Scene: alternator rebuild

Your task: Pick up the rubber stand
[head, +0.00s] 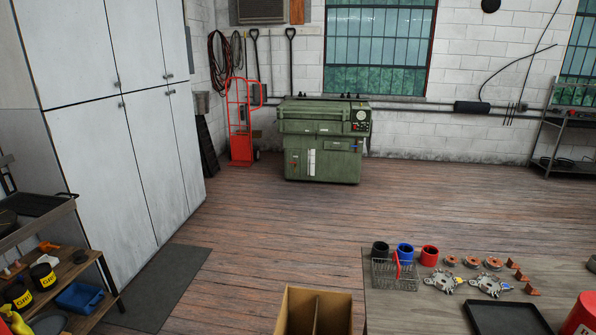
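My gripper is not in view. No object here is clearly identifiable as the rubber stand. On the workbench (408,312) at the lower right, three short, open-topped, cup-like cylinders stand in a row: a black one (380,250), a blue one (405,252) and a red one (429,256). I cannot tell whether any of them is rubber. A wire rack (395,276) stands in front of the black and blue ones and partly covers them.
Metal brackets (443,282), copper-coloured parts and a black tray (506,319) share the bench. A red container (580,318) is at its right edge. A divided cardboard box (336,311) stands left of the bench. Shelves (70,268) are at left.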

